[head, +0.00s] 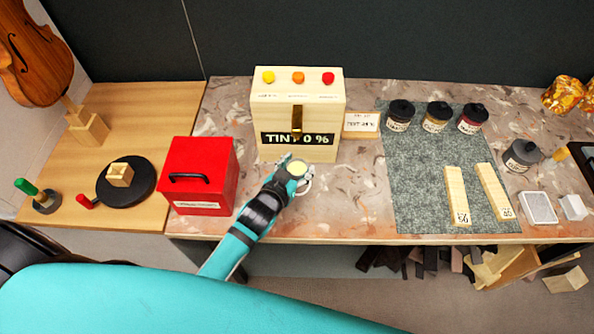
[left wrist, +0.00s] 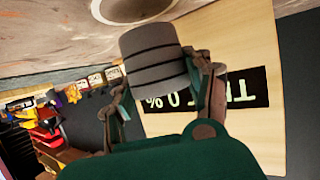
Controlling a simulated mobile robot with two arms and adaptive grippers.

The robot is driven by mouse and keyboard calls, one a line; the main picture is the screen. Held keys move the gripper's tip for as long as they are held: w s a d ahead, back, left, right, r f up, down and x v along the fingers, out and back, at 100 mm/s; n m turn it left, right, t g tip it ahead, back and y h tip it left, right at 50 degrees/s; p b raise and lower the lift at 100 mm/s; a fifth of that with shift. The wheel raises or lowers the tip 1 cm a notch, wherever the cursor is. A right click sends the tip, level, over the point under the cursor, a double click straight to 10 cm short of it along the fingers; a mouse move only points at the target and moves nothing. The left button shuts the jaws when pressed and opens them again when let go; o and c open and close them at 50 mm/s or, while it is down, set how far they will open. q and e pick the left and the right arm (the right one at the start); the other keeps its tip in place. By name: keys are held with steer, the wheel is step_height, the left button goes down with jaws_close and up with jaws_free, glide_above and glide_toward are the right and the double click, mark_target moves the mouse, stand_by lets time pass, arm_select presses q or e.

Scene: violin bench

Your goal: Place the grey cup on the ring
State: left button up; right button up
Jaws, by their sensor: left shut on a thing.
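The grey cup (left wrist: 157,60), with dark bands around it, is held between the fingers of my left gripper (left wrist: 165,85) in the left wrist view. The white ring (head: 306,187) is on the bench, partly hidden by the gripper and cup. It also shows at the top edge of the left wrist view (left wrist: 130,10), just past the cup. I cannot tell whether they touch. My right gripper is not in view.
The wooden tint box (head: 298,112) with coloured buttons stands right behind the gripper. A red box (head: 199,172) is to the left. Dark-lidded jars (head: 437,117) and wood strips (head: 456,196) lie on a grey-green mat (head: 415,180) to the right.

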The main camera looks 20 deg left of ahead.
arm_select(q)
steer(key=shift+f, duration=1.25)
steer(key=o, duration=1.3)
steer(key=shift+c, duration=0.2)
steer(key=shift+s+r, duration=0.1)
steer(key=shift+r, duration=0.05)
steer(key=v, duration=1.2)
